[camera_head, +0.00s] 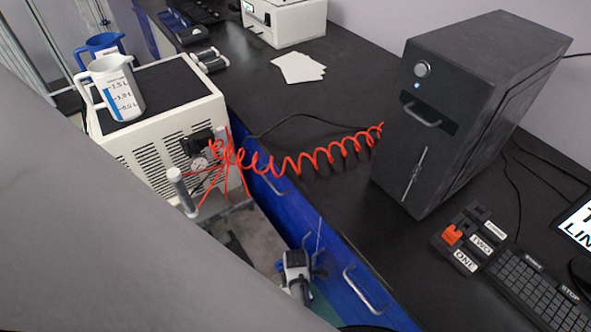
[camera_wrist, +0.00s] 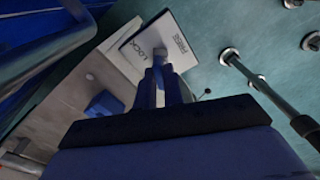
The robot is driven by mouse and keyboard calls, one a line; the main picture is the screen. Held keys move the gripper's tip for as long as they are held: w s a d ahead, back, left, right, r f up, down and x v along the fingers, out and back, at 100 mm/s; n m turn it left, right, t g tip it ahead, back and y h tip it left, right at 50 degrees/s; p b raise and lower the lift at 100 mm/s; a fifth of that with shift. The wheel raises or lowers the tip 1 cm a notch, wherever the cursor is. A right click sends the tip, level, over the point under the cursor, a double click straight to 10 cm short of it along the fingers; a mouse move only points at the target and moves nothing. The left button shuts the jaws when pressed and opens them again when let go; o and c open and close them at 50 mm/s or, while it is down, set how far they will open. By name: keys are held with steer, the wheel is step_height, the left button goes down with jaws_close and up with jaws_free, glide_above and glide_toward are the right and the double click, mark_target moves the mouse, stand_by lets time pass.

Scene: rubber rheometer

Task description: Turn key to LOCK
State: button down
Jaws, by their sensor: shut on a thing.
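In the wrist view, a pale label plate (camera_wrist: 165,38) carries the words LOCK and FREE. It appears turned in the picture. My gripper (camera_wrist: 161,75) reaches up to this plate with its blue fingers close together. It is shut on the key (camera_wrist: 159,58), of which only a small part shows at the fingertips, in front of the plate. The fingers hide most of the key, so I cannot tell exactly which word it points to. In the head view I cannot make out the key or the label plate.
A grey metal face with a blue block (camera_wrist: 104,103) lies left of my fingers. Rods and round fittings (camera_wrist: 229,56) stand right.

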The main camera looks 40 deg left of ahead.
steer(key=shift+n, duration=1.2)
steer(key=shift+p, duration=0.3)
steer(key=n, duration=0.3)
steer(key=shift+p, duration=0.4)
steer(key=c, duration=2)
jaws_free()
steer(key=shift+n, duration=0.4)
steer(key=o, duration=0.9)
steer(key=shift+r, duration=0.1)
